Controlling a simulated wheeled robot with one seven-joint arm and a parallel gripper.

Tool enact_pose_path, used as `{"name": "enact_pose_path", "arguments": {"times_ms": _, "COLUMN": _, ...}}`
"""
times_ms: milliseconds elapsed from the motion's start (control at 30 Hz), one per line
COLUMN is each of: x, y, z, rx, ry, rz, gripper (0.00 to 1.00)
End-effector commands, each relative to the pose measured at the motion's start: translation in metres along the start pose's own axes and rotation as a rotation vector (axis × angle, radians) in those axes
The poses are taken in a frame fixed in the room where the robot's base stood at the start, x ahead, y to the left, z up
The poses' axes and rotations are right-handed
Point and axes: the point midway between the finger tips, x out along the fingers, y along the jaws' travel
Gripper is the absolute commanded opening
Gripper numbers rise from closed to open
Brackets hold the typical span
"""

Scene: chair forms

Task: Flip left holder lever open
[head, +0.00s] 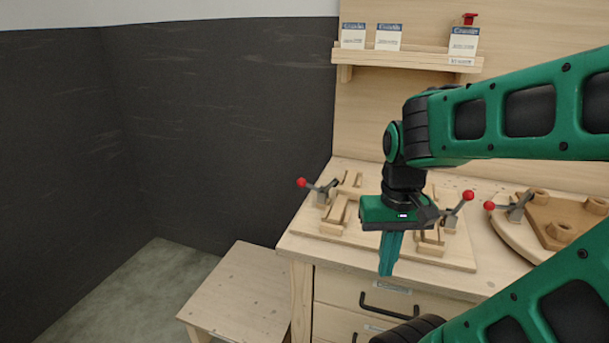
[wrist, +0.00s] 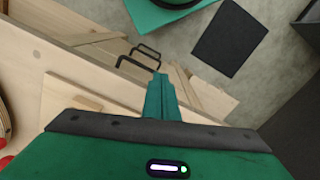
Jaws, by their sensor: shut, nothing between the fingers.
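In the head view the left holder lever (head: 315,186) is a metal clamp with a red ball knob (head: 301,182), at the left end of a wooden fixture board (head: 320,231) on the workbench. The knob sticks out to the upper left. My gripper (head: 388,270) points down in front of the board, right of the lever and apart from it. Its green fingers are together and hold nothing. In the wrist view the fingers (wrist: 160,80) are also closed, over the bench's front edge. The left lever cannot be made out in the wrist view.
Another red-knobbed lever (head: 458,208) stands at the board's right end, and a third (head: 506,205) on a rounded wooden form (head: 550,225). A low wooden stool (head: 240,295) stands left of the bench. A shelf (head: 405,57) with small boxes is behind. Drawers with black handles (head: 387,308) face front.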

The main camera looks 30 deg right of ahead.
Motion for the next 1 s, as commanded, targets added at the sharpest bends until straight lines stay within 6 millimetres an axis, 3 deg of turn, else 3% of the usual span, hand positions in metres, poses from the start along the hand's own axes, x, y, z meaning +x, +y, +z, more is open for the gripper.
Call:
{"name": "enact_pose_path", "arguments": {"times_ms": 67, "x": -0.012, "y": 0.003, "z": -0.004, "rx": 0.020, "ry": 0.036, "rz": -0.007, "gripper": 0.00}}
{"name": "enact_pose_path", "arguments": {"times_ms": 133, "x": -0.026, "y": -0.006, "z": -0.029, "rx": 0.063, "ry": 0.081, "rz": -0.007, "gripper": 0.00}}
{"name": "enact_pose_path", "arguments": {"times_ms": 400, "x": -0.113, "y": -0.071, "z": -0.183, "rx": 0.312, "ry": 0.341, "rz": -0.096, "gripper": 0.00}}
{"name": "enact_pose_path", "arguments": {"times_ms": 500, "x": -0.136, "y": -0.095, "z": -0.222, "rx": 0.376, "ry": 0.404, "rz": -0.146, "gripper": 0.00}}
{"name": "enact_pose_path", "arguments": {"times_ms": 600, "x": -0.150, "y": -0.110, "z": -0.243, "rx": 0.415, "ry": 0.438, "rz": -0.182, "gripper": 0.00}}
{"name": "enact_pose_path", "arguments": {"times_ms": 700, "x": -0.151, "y": -0.117, "z": -0.253, "rx": 0.429, "ry": 0.449, "rz": -0.195, "gripper": 0.00}}
{"name": "enact_pose_path", "arguments": {"times_ms": 1000, "x": -0.111, "y": -0.120, "z": -0.272, "rx": 0.431, "ry": 0.445, "rz": -0.193, "gripper": 0.00}}
